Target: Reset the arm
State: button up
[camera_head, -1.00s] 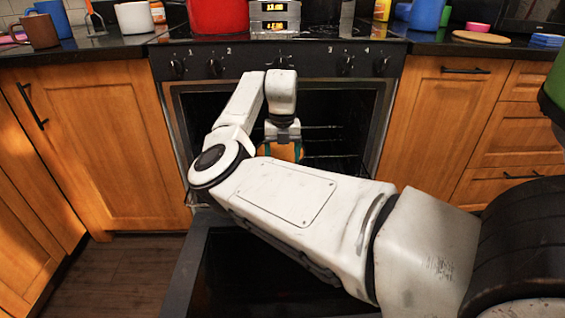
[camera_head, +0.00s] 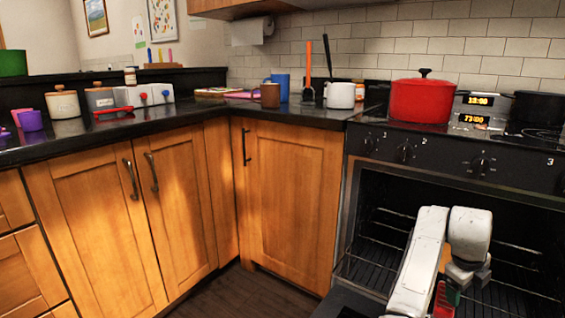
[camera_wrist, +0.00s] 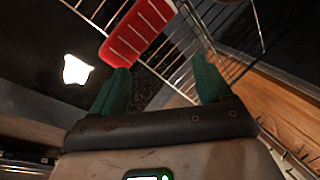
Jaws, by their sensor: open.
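My gripper (camera_wrist: 160,80) shows in the wrist view with its two green fingers spread apart and nothing between them. A red ribbed object (camera_wrist: 138,30) lies just beyond the left fingertip; I cannot tell whether they touch. In the head view my white arm reaches in front of the open oven (camera_head: 385,235), at the lower right. The gripper (camera_head: 448,296) is partly hidden there, with bits of green and red showing below the wrist.
Wire oven racks (camera_wrist: 235,75) are close to the fingers. The oven door (camera_head: 345,303) is down. A red pot (camera_head: 420,101) stands on the stove. Mugs and canisters line the counter (camera_head: 200,112). The floor left of the oven (camera_head: 240,292) is clear.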

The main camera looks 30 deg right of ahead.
jog(key=a+n, duration=0.1)
jog(key=n, duration=0.2)
jog(key=w+a+f+n+h, duration=0.1)
jog(key=a+n, duration=0.1)
jog(key=n, duration=0.1)
jog(key=a+n+t+h, duration=0.1)
jog(key=a+n, duration=0.1)
jog(key=n, duration=0.1)
jog(key=shift+w+f, duration=0.35)
jog(key=shift+f, duration=0.05)
jog(key=s+a+f+n+t+y, duration=0.1)
jog(key=a+f+n+t+y, duration=0.15)
jog(key=a+n, duration=0.85)
jog(key=s+a+f+n+t+y, duration=0.1)
jog(key=a+f+n+y, duration=0.15)
jog(key=a+n, duration=0.8)
jog(key=s+a+f+n+t+y, duration=0.1)
jog(key=a+f+n, duration=0.3)
jog(key=a+n, duration=0.7)
jog(key=s+f+m+g, duration=0.4)
jog(key=s+f, duration=0.1)
jog(key=s, duration=0.6)
notch_tip(320, 180, up, 32)
jog(key=p, duration=3.2)
jog(key=shift+w+a+p, duration=0.35)
jog(key=shift+a+p, duration=0.05)
jog(key=shift+a, duration=0.05)
jog(key=shift+r, duration=0.1)
